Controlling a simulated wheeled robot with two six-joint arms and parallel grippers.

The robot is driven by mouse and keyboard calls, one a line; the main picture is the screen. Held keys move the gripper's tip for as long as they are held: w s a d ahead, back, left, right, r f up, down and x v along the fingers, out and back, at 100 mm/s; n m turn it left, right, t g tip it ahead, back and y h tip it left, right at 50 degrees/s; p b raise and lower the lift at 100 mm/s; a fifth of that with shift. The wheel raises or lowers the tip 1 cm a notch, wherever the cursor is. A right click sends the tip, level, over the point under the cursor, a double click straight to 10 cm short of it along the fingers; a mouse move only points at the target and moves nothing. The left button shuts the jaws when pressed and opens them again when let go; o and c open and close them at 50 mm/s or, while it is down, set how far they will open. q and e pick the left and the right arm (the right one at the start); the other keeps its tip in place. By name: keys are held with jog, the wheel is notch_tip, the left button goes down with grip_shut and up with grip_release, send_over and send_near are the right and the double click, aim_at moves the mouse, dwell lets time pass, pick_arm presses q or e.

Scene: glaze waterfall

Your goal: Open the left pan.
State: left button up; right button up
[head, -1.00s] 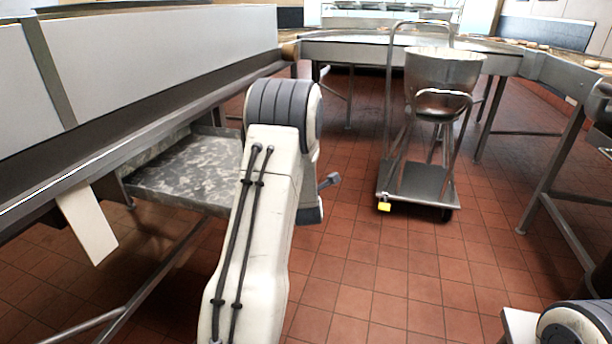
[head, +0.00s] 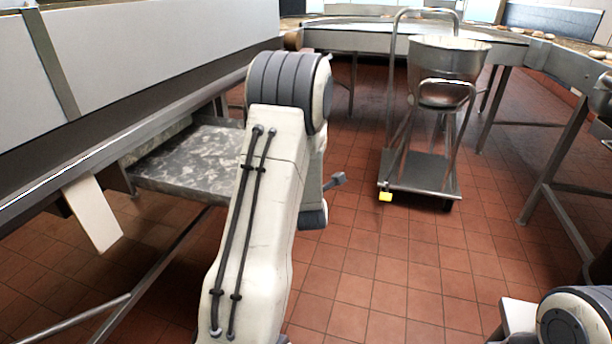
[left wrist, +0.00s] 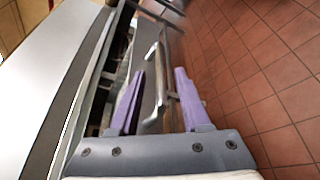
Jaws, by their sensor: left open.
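The left pan (head: 190,163) is a mottled grey metal tray under the long machine on the left in the head view. My left arm hides its right end. In the left wrist view, a curved metal handle (left wrist: 153,108) on a grey metal surface lies between the fingers of my left gripper (left wrist: 159,76). The purple fingers are apart on either side of it, and I cannot tell whether they touch it. My left gripper is hidden in the head view. My right gripper is out of view.
The machine's long side panel (head: 160,50) is on the left, with a pale flap (head: 93,213) hanging below its rail. A wheeled cart (head: 420,176) with a metal bowl (head: 447,60) stands behind, right of centre. The tiled floor (head: 395,275) between is clear.

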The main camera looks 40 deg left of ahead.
pick_arm(q)
jog(key=shift+v, duration=2.35)
jog(key=shift+f, duration=0.1)
jog(key=s+d+f+m+g+h, duration=0.15)
jog(key=d+m+h, duration=0.85)
jog(key=d+m, duration=1.15)
jog(key=s+d+m+g+h, duration=0.2)
jog(key=s+d+m+g, duration=0.45)
jog(key=s+d, duration=0.7)
jog(key=s+d+r+m+g+y, duration=0.1)
jog(key=s+m+g, duration=0.1)
jog(key=s+m, duration=0.4)
jog(key=s+d+r+m+g, duration=0.1)
jog(key=s+r+m+g, duration=0.1)
jog(key=s+m, duration=0.35)
notch_tip(320, 180, up, 34)
jog(key=s+p, duration=0.1)
jog(key=p, duration=3.3)
jog(key=shift+s+a+f, duration=0.2)
jog(key=shift+s+a, duration=0.1)
jog(key=shift+s, duration=0.05)
